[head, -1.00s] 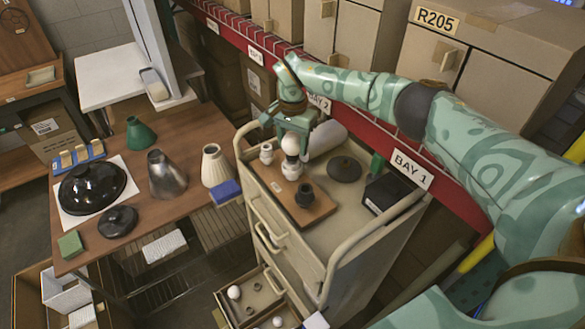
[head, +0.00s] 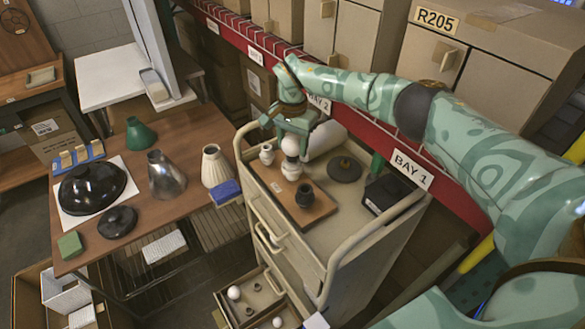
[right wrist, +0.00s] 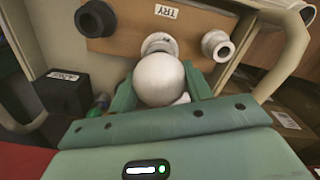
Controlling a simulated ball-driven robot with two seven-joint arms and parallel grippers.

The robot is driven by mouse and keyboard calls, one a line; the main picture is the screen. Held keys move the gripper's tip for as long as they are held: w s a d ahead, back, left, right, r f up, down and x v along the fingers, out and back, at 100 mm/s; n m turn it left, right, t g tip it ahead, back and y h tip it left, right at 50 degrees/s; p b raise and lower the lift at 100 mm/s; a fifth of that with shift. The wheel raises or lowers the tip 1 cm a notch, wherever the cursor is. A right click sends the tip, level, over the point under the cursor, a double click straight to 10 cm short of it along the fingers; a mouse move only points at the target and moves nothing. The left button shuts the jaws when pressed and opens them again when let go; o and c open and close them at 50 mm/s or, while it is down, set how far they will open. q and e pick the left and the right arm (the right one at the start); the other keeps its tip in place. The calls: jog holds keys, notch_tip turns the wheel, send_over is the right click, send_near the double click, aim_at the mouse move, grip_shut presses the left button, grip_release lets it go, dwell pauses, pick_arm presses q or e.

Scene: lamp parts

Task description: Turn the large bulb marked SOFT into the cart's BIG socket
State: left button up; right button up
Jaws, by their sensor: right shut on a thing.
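The large white round bulb (head: 290,145) is upright on the cart's top, directly over the white middle socket (head: 291,167) on a brown board (head: 272,183). My right gripper (head: 291,137) is shut on the bulb from above. In the right wrist view the bulb (right wrist: 160,80) sits between the two green fingers and overlaps the socket's rim (right wrist: 158,43). I cannot tell how deep its base is in the socket. No SOFT or BIG marking is readable. My left gripper is not in view.
A small white socket (head: 267,153) and a dark socket (head: 304,194) flank the middle one. A dark disc (head: 344,169) and black box (head: 385,192) are on the cart, with raised rails. An open drawer (head: 250,300) holds small parts. Lampshades stand on the table (head: 185,205).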

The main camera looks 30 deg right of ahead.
jog(key=shift+s+f, duration=0.1)
jog(key=shift+f, duration=0.05)
dwell(0.9)
jog(key=m+p, duration=0.1)
jog(key=m, duration=0.2)
jog(key=m+p, duration=0.1)
jog(key=m, duration=0.1)
jog(key=shift+m, duration=0.4)
jog(key=shift+f+m, duration=0.15)
jog(key=shift+m, duration=0.45)
